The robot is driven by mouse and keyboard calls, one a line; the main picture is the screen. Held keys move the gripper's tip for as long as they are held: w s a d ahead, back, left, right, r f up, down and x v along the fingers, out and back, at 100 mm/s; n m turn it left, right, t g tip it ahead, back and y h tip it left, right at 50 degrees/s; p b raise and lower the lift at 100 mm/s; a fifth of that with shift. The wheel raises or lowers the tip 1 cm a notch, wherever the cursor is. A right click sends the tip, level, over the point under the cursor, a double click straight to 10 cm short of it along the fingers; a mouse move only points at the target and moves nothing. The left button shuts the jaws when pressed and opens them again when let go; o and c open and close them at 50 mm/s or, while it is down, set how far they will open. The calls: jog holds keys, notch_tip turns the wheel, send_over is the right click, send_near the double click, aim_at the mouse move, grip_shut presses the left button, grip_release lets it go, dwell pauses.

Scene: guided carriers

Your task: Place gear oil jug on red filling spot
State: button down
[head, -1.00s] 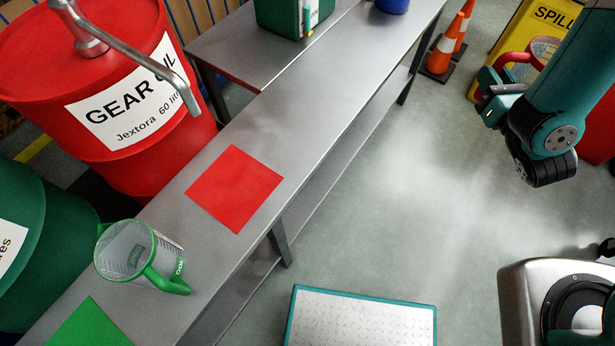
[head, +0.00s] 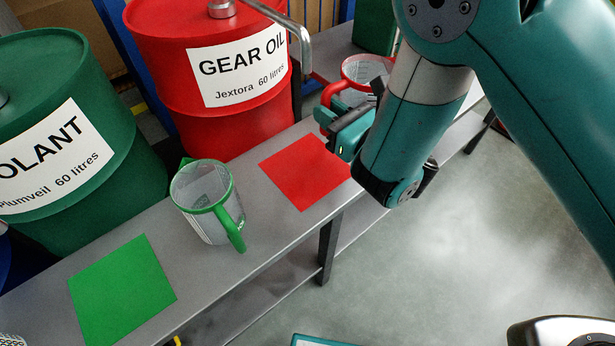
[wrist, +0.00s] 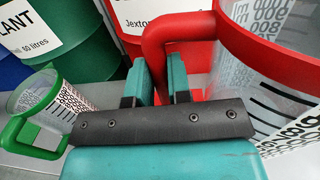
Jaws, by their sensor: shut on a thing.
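The gear oil jug is a clear measuring jug with a red rim and red handle (head: 369,68); it also shows large at the right of the wrist view (wrist: 265,60). My gripper (head: 346,118) is shut on the jug's red handle, its teal fingers (wrist: 160,82) on either side of it in the wrist view. The jug is held beyond the red filling spot (head: 304,171), up and to its right in the head view. My arm hides part of the jug.
A clear jug with a green rim and handle (head: 208,205) stands on the bench (head: 225,265) left of the red spot. A green square (head: 122,290) lies further left. A green drum (head: 70,140) stands behind it. A curved tap spout hangs from the red drum.

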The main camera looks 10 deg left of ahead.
jog(key=s+a+n+g+y, duration=0.1)
jog(key=s+a+n+g, duration=0.1)
jog(key=s+a, duration=0.6)
jog(key=f+b, duration=0.2)
jog(key=f, duration=0.1)
jog(key=w+a+f+b, duration=0.1)
jog(key=f+b, duration=0.2)
jog(key=a+f+b, duration=0.1)
jog(key=f+b, duration=0.2)
jog(key=shift+w+f, duration=0.15)
jog(key=shift+w, duration=0.2)
jog(key=shift+f, duration=0.2)
jog(key=c, duration=1.1)
grip_release()
jog(key=shift+o, duration=0.2)
